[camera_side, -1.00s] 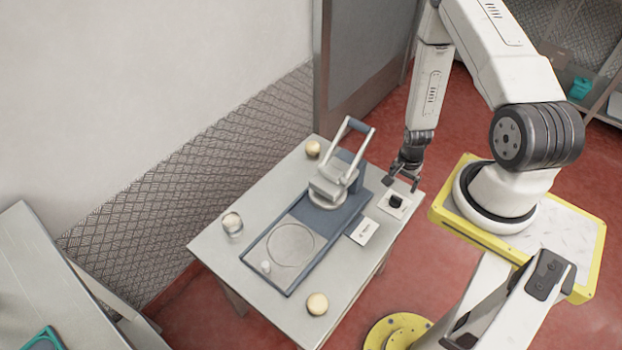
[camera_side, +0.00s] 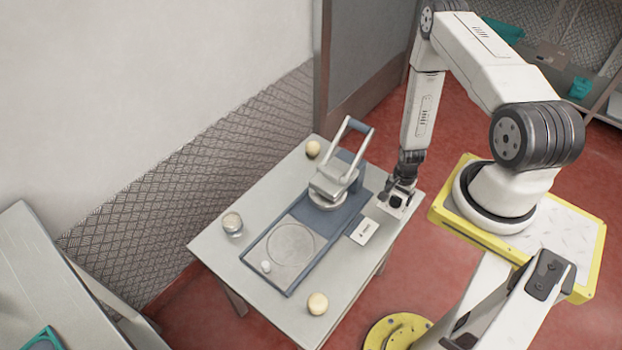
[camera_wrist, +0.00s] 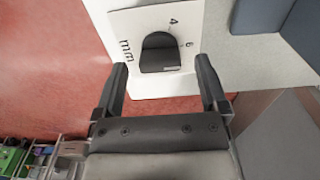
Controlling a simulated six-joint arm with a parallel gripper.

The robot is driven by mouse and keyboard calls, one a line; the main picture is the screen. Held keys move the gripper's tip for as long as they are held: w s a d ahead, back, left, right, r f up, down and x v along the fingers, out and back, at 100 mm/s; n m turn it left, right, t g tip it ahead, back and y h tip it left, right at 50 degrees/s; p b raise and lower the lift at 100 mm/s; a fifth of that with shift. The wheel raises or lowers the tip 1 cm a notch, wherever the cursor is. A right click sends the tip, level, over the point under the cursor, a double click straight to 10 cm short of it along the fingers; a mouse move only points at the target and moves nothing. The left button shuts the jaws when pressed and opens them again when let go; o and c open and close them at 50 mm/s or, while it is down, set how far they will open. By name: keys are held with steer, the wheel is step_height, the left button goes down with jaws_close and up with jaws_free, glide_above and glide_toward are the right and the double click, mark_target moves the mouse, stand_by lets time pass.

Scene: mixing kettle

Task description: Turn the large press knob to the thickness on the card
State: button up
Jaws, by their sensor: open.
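The large black press knob (camera_wrist: 160,53) sits on a white dial plate (camera_wrist: 125,25) marked "mm", with the numbers 4 and 6 visible in the wrist view. In the side view the plate (camera_side: 403,200) is at the table's right edge, and my gripper partly hides the knob. My gripper (camera_wrist: 160,80) is open and empty; in the wrist view the knob lies just beyond and between its fingertips. In the side view my gripper (camera_side: 396,195) is right over the plate; I cannot tell if it touches the knob. The card (camera_side: 363,231) lies beside the press, its writing too small to read.
The press (camera_side: 333,183) with its raised handle stands on a blue-grey base. Pale dough balls (camera_side: 317,303) sit around the table (camera_side: 232,262), and a round jar (camera_side: 232,224) stands at its left. A small white piece (camera_side: 266,267) lies on the base.

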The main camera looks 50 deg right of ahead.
steer(key=shift+f, duration=0.6)
jaws_close()
steer(key=shift+n, duration=0.5)
steer(key=n, duration=1.1)
stand_by(0.5)
